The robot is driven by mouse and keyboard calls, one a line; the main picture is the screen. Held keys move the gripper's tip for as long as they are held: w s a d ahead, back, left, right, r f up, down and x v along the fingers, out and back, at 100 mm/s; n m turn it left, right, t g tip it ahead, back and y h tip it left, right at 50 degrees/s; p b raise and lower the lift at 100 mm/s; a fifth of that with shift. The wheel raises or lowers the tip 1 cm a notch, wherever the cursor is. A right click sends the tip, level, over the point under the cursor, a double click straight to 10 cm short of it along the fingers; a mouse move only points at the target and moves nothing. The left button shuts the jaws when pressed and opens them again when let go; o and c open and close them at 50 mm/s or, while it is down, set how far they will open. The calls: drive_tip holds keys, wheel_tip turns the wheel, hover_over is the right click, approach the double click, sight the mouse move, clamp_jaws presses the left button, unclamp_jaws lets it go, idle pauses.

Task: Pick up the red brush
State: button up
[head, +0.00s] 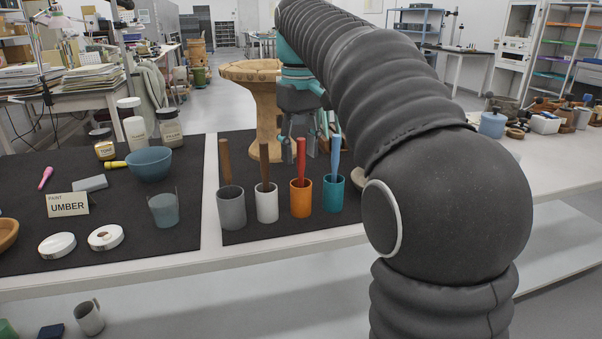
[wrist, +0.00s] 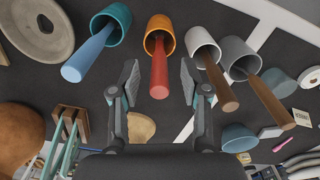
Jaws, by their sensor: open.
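The red brush (head: 301,160) stands in the orange cup (head: 301,204), handle up; its lower end is hidden in the cup. In the wrist view, the red handle (wrist: 159,72) points toward my gripper and the orange cup (wrist: 158,28) lies beyond. My gripper (wrist: 159,88) is open and empty, with one finger on each side of the red handle's line and a gap on both sides. In the head view, my gripper (head: 299,135) hangs behind the row of cups, above the dark mat.
A teal cup (head: 333,194) with a blue brush (head: 336,153) stands close to the right. A white cup (head: 266,204) and a grey cup (head: 231,209) with brown brushes stand to the left. A blue bowl (head: 149,164) and an umber sign (head: 67,205) are further left.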

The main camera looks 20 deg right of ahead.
sight(301, 170)
wheel_tip(301, 170, down, 5)
drive_tip(key=shift+s+r+b, duration=0.1)
drive_tip(key=shift+s+b, duration=0.05)
drive_tip(key=shift+b, duration=0.4)
clamp_jaws()
